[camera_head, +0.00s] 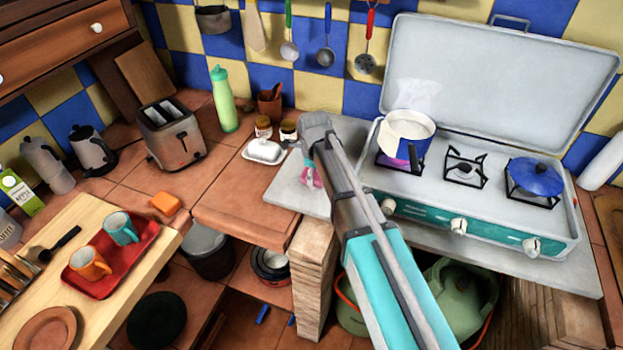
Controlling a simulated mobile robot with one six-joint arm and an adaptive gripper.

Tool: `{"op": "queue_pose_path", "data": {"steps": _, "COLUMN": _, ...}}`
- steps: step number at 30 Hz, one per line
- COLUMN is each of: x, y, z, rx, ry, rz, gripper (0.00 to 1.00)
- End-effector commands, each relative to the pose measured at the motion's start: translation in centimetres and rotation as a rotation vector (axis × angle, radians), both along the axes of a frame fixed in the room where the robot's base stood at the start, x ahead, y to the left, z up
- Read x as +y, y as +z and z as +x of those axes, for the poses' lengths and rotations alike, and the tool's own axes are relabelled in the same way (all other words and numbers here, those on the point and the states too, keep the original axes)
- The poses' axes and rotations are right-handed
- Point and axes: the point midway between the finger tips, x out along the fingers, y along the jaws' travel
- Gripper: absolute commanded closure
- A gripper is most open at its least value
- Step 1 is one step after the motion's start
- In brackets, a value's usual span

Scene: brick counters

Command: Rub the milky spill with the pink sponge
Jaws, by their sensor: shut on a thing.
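My arm reaches up from the lower right, and my gripper (309,168) points down over the grey slab left of the stove. It is shut on the pink sponge (317,181), of which only a small part shows beside the arm. The sponge is at or just above the slab; I cannot tell if it touches. I cannot make out the milky spill; the arm hides part of the slab.
A white butter dish (264,151), small jars and a green bottle (223,100) stand left. An orange block (165,203) lies on the tiles.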

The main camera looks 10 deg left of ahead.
Motion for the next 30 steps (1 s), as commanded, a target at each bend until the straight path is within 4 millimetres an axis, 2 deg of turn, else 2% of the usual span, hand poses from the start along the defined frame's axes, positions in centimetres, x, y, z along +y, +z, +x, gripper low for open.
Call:
{"op": "queue_pose_path", "data": {"steps": 6, "x": -0.09, "y": 0.05, "z": 0.92, "rx": 0.000, "ry": 0.001, "rz": 0.000, "gripper": 0.68}}
{"op": "queue_pose_path", "data": {"steps": 30, "x": -0.12, "y": -0.27, "z": 0.76, "rx": 0.000, "ry": 0.001, "rz": 0.000, "gripper": 0.68}}
